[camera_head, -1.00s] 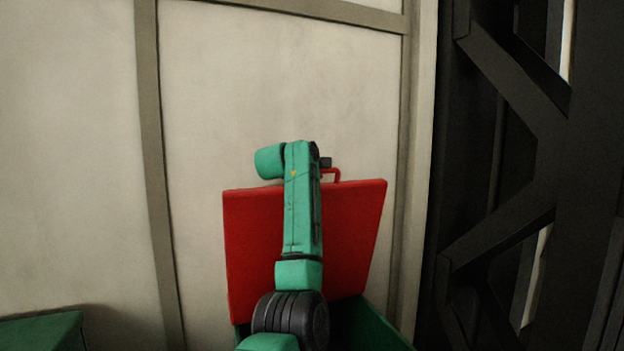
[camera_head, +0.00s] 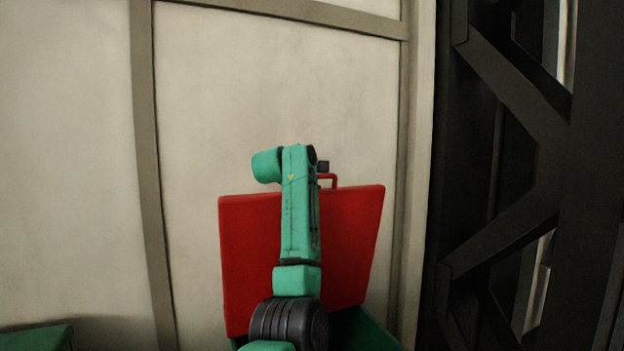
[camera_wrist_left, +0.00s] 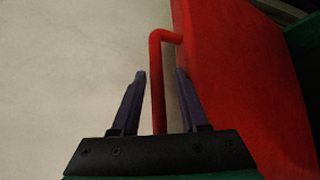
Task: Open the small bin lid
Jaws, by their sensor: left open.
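The small bin's red lid (camera_head: 245,260) stands raised, near upright, above the green bin (camera_head: 365,332) in the head view. Its red handle (camera_head: 333,179) sticks up at the lid's top edge. The lid also fills the right side of the left wrist view (camera_wrist_left: 240,80). There the handle (camera_wrist_left: 157,85) runs between the two fingers of my left gripper (camera_wrist_left: 160,100). The fingers are apart, with a gap on either side of the handle. In the head view my left arm covers the middle of the lid and hides most of the gripper. My right gripper is not in view.
A pale panelled wall (camera_head: 230,80) stands behind the lid. A dark metal truss (camera_head: 510,200) rises on the right. Another green bin or box (camera_head: 35,338) shows at the lower left corner.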

